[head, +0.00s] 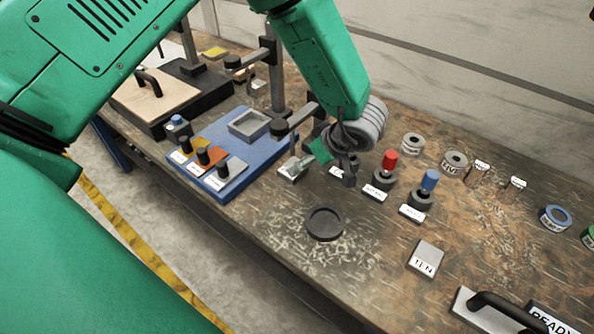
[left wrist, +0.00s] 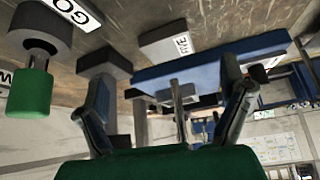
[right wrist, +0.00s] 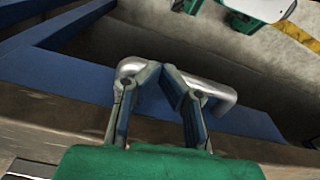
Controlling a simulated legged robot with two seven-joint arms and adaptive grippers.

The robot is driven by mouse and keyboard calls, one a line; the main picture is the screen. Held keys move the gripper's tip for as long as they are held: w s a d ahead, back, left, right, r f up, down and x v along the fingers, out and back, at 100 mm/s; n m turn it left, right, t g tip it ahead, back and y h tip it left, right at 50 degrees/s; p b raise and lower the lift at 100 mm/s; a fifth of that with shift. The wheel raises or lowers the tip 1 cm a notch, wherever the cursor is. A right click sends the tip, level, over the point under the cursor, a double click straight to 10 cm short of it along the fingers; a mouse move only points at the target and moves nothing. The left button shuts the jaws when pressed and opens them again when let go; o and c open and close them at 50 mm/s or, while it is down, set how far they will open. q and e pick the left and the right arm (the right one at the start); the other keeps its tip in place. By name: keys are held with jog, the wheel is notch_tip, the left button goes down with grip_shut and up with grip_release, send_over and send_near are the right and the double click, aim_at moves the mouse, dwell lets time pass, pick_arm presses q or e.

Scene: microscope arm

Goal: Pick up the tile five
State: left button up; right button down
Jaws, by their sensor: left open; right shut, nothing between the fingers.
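A small grey tile (head: 293,168) lies on the bench just left of my left gripper in the head view. In the left wrist view a grey tile (left wrist: 168,42) with a partly readable label, ending like "IVE", lies beyond and between the fingers. My left gripper (left wrist: 165,68) is open and empty, apart from the tile; in the head view it hangs low over the bench (head: 334,172), partly hidden by its own wrist. My right gripper (right wrist: 160,68) is shut and empty, in front of a metal bar (right wrist: 215,92) below the bench edge; I cannot tell whether it touches the bar.
A blue tray (head: 235,185) with knobbed plates stands left of the tile. A red knob (head: 390,160) and blue knob (head: 429,181) stand right of the gripper. A dark round dish (head: 325,223) and another labelled tile (head: 426,257) lie in front. A green knob (left wrist: 32,92) is close in the left wrist view.

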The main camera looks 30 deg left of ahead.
aim_at(289, 166)
pick_arm(q)
jog(key=shift+x, duration=1.05)
jog(key=a+f, duration=0.2)
jog(key=a, duration=0.1)
jog(key=a+f, duration=0.1)
jog(key=a, duration=0.1)
jog(key=shift+s+a+f, duration=0.1)
jog(key=shift+s+f, duration=0.05)
jog(key=shift+f, duration=0.2)
jog(key=shift+w+d+f, duration=0.25)
jog(key=shift+d+f, duration=0.3)
jog(key=shift+d, duration=0.35)
jog(key=shift+c, duration=1.2)
jog(key=shift+a, duration=0.25)
jog(key=c, duration=0.7)
jog(key=shift+a+f, duration=0.1)
jog(key=shift+a, duration=0.3)
jog(key=c, duration=0.7)
jog(key=shift+a, duration=0.3)
jog(key=shift+c, duration=1.3)
jog(key=shift+d, duration=0.1)
pick_arm(e)
jog(key=shift+a+r, duration=0.2)
jog(key=shift+a, duration=0.5)
